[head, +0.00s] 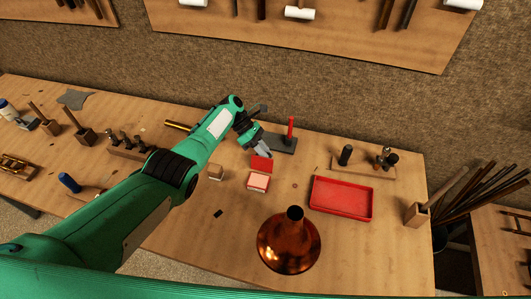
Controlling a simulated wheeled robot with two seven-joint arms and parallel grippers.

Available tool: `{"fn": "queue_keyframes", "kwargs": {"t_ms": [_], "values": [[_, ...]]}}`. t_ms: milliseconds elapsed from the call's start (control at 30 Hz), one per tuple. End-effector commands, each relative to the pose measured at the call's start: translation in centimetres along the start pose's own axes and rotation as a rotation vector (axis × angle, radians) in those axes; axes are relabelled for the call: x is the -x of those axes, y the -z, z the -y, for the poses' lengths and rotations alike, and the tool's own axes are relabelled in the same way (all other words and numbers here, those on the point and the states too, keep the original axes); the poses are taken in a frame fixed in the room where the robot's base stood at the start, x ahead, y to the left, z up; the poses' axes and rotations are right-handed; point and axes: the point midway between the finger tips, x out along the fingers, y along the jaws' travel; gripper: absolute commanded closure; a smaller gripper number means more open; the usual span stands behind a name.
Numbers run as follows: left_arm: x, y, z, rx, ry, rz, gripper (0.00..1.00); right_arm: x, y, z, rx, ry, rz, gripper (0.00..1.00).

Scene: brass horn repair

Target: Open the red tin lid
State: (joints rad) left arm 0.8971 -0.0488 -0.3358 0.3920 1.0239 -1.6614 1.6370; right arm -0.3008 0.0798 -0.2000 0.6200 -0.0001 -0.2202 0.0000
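The small red tin (258,187) sits on the bench near the middle of the head view, with a pale top or inside showing. Its red lid (262,164) shows as a separate red panel at the tin's far side, so the tin looks open. My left gripper (265,152) is just beyond the lid, fingers pointing down toward its far edge. The fingers are small here; I cannot tell whether they touch the lid or how far apart they are. My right gripper is out of view.
A copper horn bell (289,243) stands in front of the tin, and a red tray (341,198) lies to its right. A small wooden block (215,172) is left of the tin. A dark base with a red post (290,131) stands behind the gripper.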

Motion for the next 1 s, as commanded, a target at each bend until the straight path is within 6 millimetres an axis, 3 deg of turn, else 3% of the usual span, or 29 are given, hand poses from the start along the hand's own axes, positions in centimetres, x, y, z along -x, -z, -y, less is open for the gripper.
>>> {"fn": "queue_keyframes", "kwargs": {"t_ms": [167,600,800,1000], "values": [[2.0,0.1,-0.1,-0.001,-0.005,0.0,0.82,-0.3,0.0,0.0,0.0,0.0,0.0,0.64],[11.3,0.2,-0.1,0.0,-0.003,-0.001,0.82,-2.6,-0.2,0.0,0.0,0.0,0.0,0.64],[13.3,0.1,-0.1,0.0,0.0,0.0,0.82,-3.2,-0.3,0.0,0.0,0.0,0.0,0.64],[13.7,0.0,0.0,0.0,0.001,0.0,0.82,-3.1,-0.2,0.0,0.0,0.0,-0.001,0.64]]}}
